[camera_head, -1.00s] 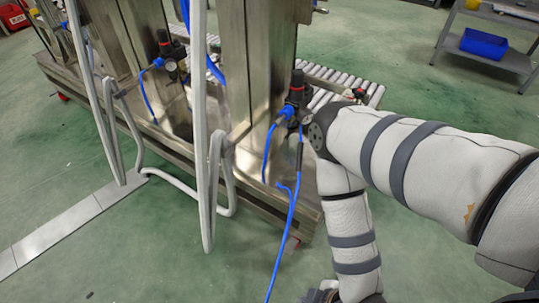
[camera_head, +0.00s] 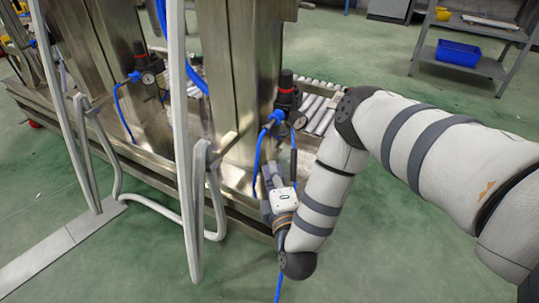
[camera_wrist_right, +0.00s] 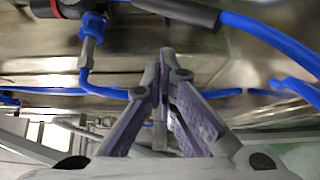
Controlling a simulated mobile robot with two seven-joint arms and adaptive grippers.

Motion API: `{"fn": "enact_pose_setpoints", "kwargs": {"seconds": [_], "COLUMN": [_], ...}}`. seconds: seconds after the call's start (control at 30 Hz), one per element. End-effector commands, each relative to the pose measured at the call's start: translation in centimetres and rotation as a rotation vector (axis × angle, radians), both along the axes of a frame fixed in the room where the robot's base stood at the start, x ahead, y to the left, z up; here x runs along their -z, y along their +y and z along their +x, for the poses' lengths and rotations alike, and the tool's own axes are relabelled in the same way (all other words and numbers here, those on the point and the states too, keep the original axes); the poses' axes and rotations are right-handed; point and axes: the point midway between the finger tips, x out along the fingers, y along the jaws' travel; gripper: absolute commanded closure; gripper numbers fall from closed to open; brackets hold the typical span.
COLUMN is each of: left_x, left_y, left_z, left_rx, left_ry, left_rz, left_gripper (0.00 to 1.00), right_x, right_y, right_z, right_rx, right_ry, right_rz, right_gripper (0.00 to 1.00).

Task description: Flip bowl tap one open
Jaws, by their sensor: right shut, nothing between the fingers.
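I cannot tell for sure which part is bowl tap one. My right gripper (camera_head: 275,178) is below the unit, close to the column. In the wrist view it (camera_wrist_right: 165,65) is shut and empty, to the right of the blue fitting and apart from it. My left gripper is out of view.
Blue hoses (camera_head: 259,150) hang around the unit, and one runs across the wrist view (camera_wrist_right: 265,35). Pale bent tubes (camera_head: 180,130) stand in front of the machine on the left. A roller conveyor (camera_head: 318,112) lies behind. Green floor is clear at the front.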

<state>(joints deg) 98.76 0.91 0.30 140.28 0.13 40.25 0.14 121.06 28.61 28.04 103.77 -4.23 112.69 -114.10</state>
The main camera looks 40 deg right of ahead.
Motion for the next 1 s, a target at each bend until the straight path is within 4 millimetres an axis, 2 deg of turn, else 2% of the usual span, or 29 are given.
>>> {"fn": "enact_pose_setpoints", "kwargs": {"seconds": [0.03, 0.2, 0.4, 0.53, 1.0], "left_x": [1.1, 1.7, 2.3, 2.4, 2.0], "left_y": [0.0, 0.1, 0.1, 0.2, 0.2], "left_z": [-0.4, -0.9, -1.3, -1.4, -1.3], "left_rx": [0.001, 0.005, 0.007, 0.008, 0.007], "left_ry": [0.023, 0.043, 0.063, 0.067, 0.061], "left_rz": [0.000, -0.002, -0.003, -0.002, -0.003], "left_gripper": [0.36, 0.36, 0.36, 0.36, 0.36], "right_x": [1.0, 0.6, 0.5, 0.3, 0.0], "right_y": [-0.6, -2.3, -3.6, -3.9, -4.0], "right_z": [0.9, 3.9, 6.4, 7.1, 7.5], "right_rx": [0.004, 0.003, 0.002, -0.001, -0.020], "right_ry": [0.003, 0.002, 0.003, 0.002, 0.001], "right_rz": [0.001, 0.001, 0.001, 0.001, 0.000], "right_gripper": [1.00, 1.00, 1.00, 1.00, 1.00]}}
